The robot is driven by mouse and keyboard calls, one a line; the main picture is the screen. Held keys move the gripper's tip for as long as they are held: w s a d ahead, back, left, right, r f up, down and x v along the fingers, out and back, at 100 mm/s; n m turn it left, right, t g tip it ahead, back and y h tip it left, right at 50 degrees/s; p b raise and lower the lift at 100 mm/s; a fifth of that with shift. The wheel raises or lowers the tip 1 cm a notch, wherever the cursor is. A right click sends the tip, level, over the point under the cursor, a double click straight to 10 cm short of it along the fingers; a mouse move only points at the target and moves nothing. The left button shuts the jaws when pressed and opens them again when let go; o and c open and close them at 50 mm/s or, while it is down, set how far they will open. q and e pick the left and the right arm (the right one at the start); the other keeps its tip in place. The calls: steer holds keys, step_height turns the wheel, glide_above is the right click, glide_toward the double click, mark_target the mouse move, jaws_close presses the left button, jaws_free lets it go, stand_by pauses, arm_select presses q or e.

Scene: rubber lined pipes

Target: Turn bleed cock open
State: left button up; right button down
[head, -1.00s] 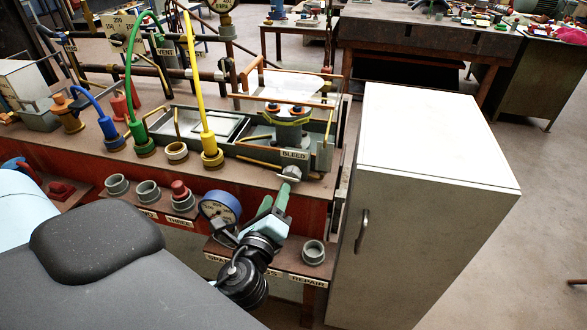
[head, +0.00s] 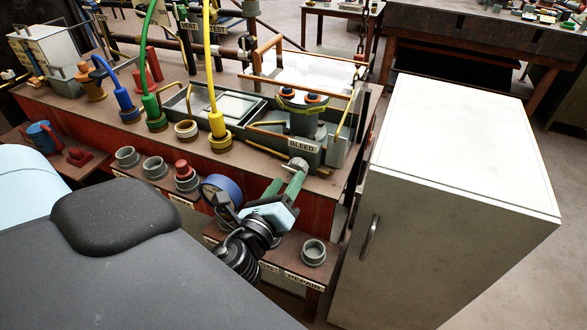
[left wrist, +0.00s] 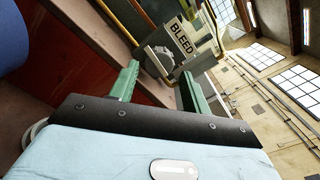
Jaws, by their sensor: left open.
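The bleed cock shows as a small grey knob (head: 298,163) just below the BLEED label (head: 302,145) on the front of the grey tray. My left gripper (head: 286,181) reaches up to it from below, with its green fingers spread. In the left wrist view the grey knob (left wrist: 160,60) lies beyond and roughly between the two open fingertips (left wrist: 160,72), and the BLEED label (left wrist: 180,37) is beside it. I cannot tell whether a finger touches the knob. My right gripper is not in view.
A blue-rimmed gauge (head: 221,190) sits left of my left gripper. A grey socket (head: 314,252) stands on the low shelf below. A white cabinet (head: 455,180) stands close on the right. Yellow (head: 209,70) and green (head: 149,60) hoses rise from the bench.

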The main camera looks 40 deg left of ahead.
mark_target(294, 170)
arm_select(q)
steer(key=x, duration=0.4)
steer(key=shift+w, duration=0.4)
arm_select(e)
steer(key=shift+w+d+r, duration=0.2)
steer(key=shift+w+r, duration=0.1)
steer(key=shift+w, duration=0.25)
arm_select(q)
steer(key=c, duration=0.7)
steer(key=shift+n+p, duration=0.3)
steer(key=shift+n, duration=0.4)
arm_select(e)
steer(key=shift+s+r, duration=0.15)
arm_select(q)
steer(key=o, duration=0.7)
